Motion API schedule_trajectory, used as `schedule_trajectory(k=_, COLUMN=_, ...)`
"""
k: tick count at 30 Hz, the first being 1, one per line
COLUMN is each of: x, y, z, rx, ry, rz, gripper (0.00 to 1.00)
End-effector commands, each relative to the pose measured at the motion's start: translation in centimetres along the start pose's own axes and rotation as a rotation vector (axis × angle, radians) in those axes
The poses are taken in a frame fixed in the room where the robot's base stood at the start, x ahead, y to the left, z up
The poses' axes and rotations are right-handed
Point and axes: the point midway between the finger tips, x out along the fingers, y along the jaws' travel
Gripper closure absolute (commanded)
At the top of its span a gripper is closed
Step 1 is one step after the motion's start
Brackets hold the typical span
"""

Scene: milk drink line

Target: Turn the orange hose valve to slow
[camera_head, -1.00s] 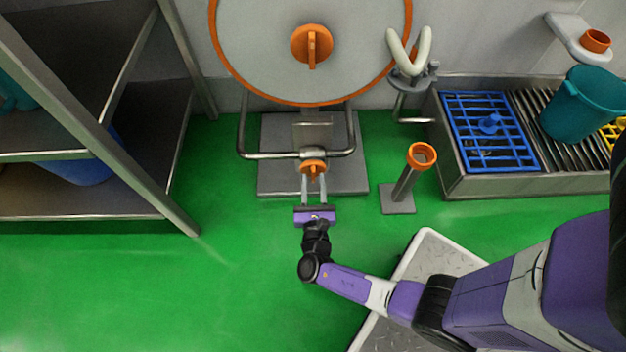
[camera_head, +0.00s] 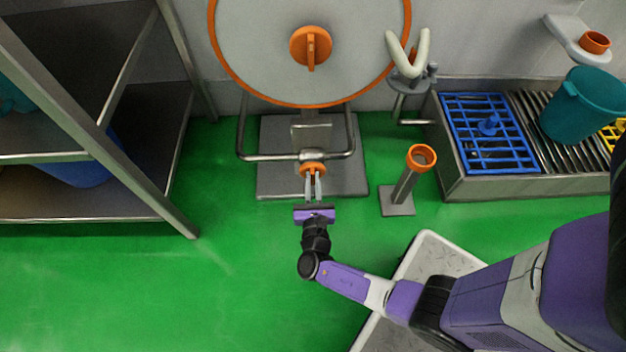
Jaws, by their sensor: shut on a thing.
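The orange hose valve (camera_head: 313,169) sits low on the metal pipe frame, below the big reel. My gripper (camera_head: 314,178) reaches it from the front, with its two grey fingers close together at the valve's front. The fingers are shut on the valve's handle, which they largely hide. I cannot tell the exact angle of the handle or any slow marking from here.
Above is a large grey reel disc (camera_head: 265,58) with an orange rim and knob (camera_head: 311,46). An orange-topped post (camera_head: 405,182) stands just right of my gripper. A metal shelf (camera_head: 80,215) is at left, and a drain trough (camera_head: 455,185) at right.

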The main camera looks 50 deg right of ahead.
Motion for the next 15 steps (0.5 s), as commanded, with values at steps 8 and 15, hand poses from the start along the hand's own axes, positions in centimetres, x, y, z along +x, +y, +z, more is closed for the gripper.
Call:
schedule_trajectory(k=8, x=0.03, y=0.33, z=0.15, rx=-0.149, ry=-0.001, rz=0.002, gripper=1.00)
schedule_trajectory(k=15, x=0.04, y=0.62, z=0.07, rx=-0.314, ry=-0.001, rz=0.002, gripper=1.00)
